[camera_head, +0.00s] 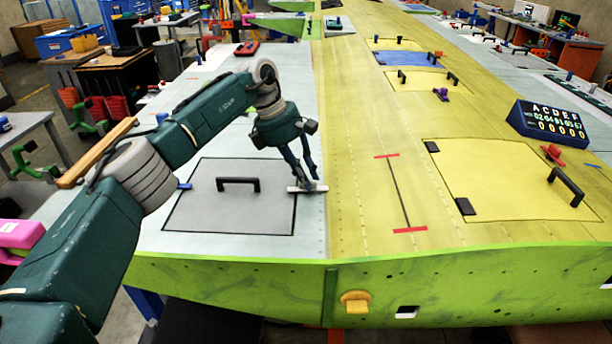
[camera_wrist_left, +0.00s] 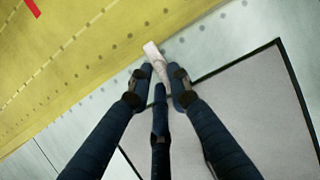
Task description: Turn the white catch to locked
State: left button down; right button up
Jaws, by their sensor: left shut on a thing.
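The white catch (camera_head: 318,188) is a small pale bar on the wing skin, at the right edge of a grey hatch panel (camera_head: 200,205) with a black handle (camera_head: 238,184). My left gripper (camera_head: 308,183) comes down on the catch from above and is shut on it. In the left wrist view the catch (camera_wrist_left: 152,50) shows between the fingertips of the left gripper (camera_wrist_left: 160,78), with one end sticking out past them toward the yellow skin. The fingers hide its middle. My right gripper is not in view.
A yellow hatch panel (camera_head: 500,180) with a black handle (camera_head: 567,186) lies to the right. A dark display box (camera_head: 548,124) and a red clamp-like part (camera_head: 552,153) stand near it. A blue tab (camera_head: 184,186) sits at the grey panel's left edge. The green front edge (camera_head: 440,280) bounds the wing.

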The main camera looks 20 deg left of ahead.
pick_arm(q)
jog(key=shift+w+r, duration=0.15)
jog(key=shift+r, duration=0.2)
jog(key=c, duration=1.8)
grip_release()
jog(key=shift+o, duration=0.7)
jog(key=shift+s+f, duration=0.15)
jog(key=shift+s, duration=0.05)
jog(key=v, duration=1.2)
jog(key=shift+a, duration=0.1)
